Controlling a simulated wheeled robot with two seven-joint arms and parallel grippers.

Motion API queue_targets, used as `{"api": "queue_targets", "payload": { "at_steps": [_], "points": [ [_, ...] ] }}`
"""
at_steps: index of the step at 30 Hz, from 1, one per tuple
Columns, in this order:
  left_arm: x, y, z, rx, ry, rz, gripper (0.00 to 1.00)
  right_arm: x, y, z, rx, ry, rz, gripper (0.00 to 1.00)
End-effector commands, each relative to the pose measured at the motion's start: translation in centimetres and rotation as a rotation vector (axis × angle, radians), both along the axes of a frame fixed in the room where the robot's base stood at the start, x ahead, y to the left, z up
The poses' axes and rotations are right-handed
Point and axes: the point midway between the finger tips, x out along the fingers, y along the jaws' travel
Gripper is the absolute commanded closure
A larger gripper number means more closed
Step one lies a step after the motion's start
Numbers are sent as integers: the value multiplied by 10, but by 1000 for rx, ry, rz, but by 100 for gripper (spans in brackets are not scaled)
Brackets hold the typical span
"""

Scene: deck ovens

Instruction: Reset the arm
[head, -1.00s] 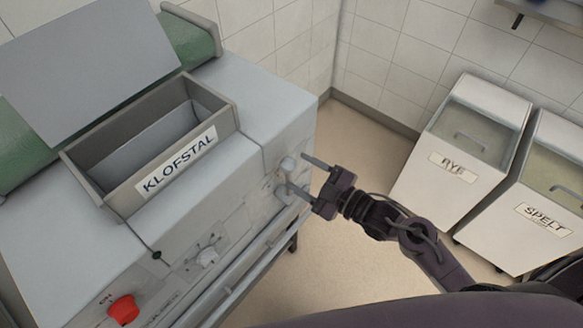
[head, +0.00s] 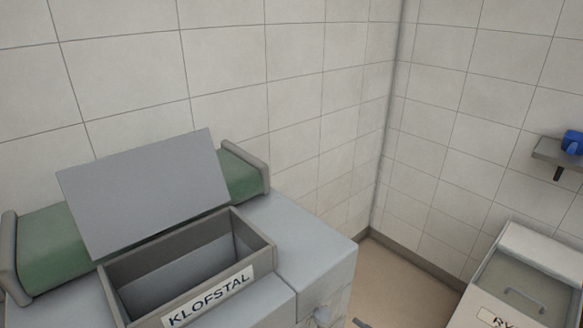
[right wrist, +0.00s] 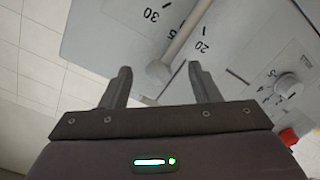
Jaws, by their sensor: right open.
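My right gripper (right wrist: 160,78) is open in the right wrist view, its two dark fingers spread apart with nothing gripped. A pale lever (right wrist: 185,38) with a rounded end is on the machine's grey panel, beyond the gap between the fingertips. The panel shows scale marks with the numbers 30 and 20 near the lever. In the head view, only a small dark tip shows at the bottom edge, and the rest of my right arm is out of frame. My left gripper is in neither view.
The grey machine (head: 313,240) carries an open hopper (head: 262,246) labelled KLOFSTAL, a raised lid plate (head: 150,190) and a green roller or belt (head: 45,250). A white bin (head: 545,245) stands at right, below a wall shelf (head: 562,155). Tiled walls close the corner.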

Motion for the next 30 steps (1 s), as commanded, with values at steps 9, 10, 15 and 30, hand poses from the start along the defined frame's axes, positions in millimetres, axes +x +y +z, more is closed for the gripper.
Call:
{"api": "queue_targets", "payload": {
  "at_steps": [9,10,15,30],
  "points": [
    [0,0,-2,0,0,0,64,-19,-68,-207,6,478,-331,44],
    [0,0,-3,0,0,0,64,-27,-74,-229,3,531,-364,44],
    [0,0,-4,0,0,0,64,-94,-90,-339,-10,827,-537,44],
    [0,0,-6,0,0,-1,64,-322,-79,-488,-148,1444,-852,44]
  ]
}}
